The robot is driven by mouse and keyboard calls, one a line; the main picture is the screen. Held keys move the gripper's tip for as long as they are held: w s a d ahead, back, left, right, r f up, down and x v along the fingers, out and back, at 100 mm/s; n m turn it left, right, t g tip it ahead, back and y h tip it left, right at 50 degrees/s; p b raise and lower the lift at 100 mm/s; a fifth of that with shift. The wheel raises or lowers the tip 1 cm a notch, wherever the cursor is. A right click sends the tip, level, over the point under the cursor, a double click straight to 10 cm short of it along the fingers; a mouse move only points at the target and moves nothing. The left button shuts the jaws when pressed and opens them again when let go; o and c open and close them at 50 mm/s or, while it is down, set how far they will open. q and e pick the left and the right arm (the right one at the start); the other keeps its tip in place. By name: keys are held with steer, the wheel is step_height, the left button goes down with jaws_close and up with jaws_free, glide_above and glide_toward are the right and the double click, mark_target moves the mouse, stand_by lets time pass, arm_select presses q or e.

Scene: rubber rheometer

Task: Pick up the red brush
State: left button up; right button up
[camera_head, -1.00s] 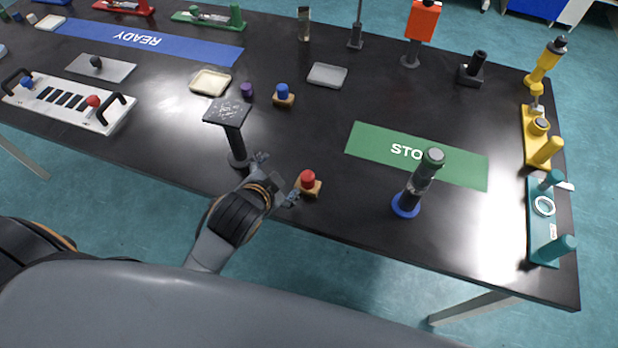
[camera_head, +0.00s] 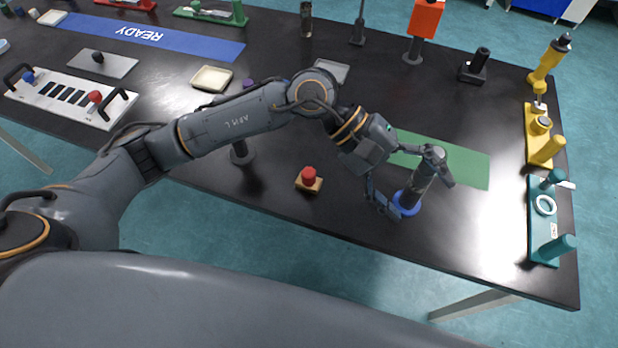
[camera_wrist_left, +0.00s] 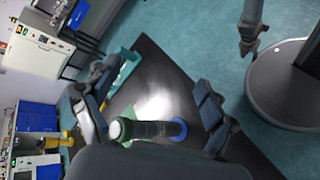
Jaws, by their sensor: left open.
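A small wooden block with a red knob (camera_head: 309,179), the only red brush-like item I make out, stands near the table's front edge. My left gripper (camera_head: 416,192) is right of it, apart from it. Its jaws are open, one finger on each side of a grey cylinder with a blue base (camera_head: 424,180). In the left wrist view this cylinder (camera_wrist_left: 152,130) with its green top lies between the open fingers (camera_wrist_left: 150,112); I cannot tell whether they touch it. A grey arm end, probably my right gripper (camera_wrist_left: 248,45), shows at the top right; its jaws are unclear.
A green STOP mat (camera_head: 465,168) lies behind the cylinder. A teal holder (camera_head: 541,215) and a yellow holder (camera_head: 535,122) line the table's right edge. My left arm covers part of a black stand (camera_head: 241,152). The front right table area is clear.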

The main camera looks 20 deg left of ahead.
arm_select(q)
steer(key=w+a+f+m+t+y, duration=0.2)
steer(key=w+a+f+m+y, duration=0.35)
steer(key=a, duration=0.45)
steer(key=t+y, duration=0.1)
steer(key=y, duration=0.5)
glide_above(309, 172)
steer(key=shift+m+y, duration=0.25)
steer(key=shift+m, duration=0.1)
step_height(309, 172, down, 8)
steer(key=shift+p, duration=1)
steer(key=shift+f, duration=0.35)
steer(key=shift+f+p, duration=0.55)
step_height(309, 172, down, 4)
steer(key=shift+r+p, duration=0.2)
steer(key=shift+p, duration=0.5)
steer(key=shift+f, duration=0.35)
